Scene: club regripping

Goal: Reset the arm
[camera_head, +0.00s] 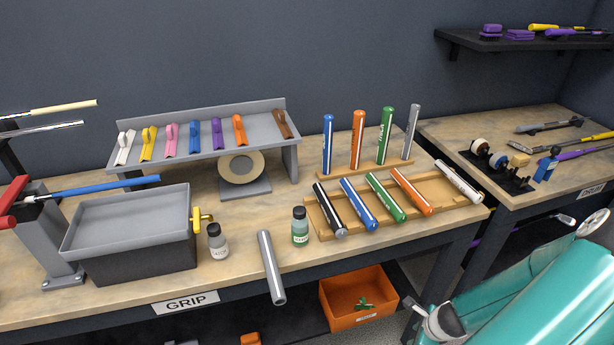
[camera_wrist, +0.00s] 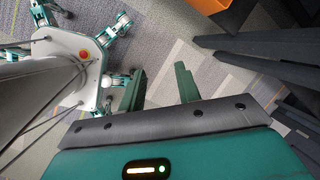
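My gripper (camera_wrist: 160,84) shows in the wrist view with its two dark green fingers apart and only carpet between them, so it is open and empty. It points down past my own body and legs toward the floor. In the head view, my teal arm fills the lower right corner, in front of the bench. The gripper's fingers cannot be made out there. Nothing on the bench is touched by the part of the arm that shows.
The GRIP bench (camera_head: 350,262) holds a grey tray (camera_head: 130,222), a tool rack (camera_head: 200,140), bottles, a grey tube (camera_head: 271,266) and several coloured grips. An orange bin (camera_head: 358,297) sits below. A second bench (camera_head: 540,185) and a shelf (camera_head: 525,42) stand right. Carpet (camera_wrist: 165,45) is open below.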

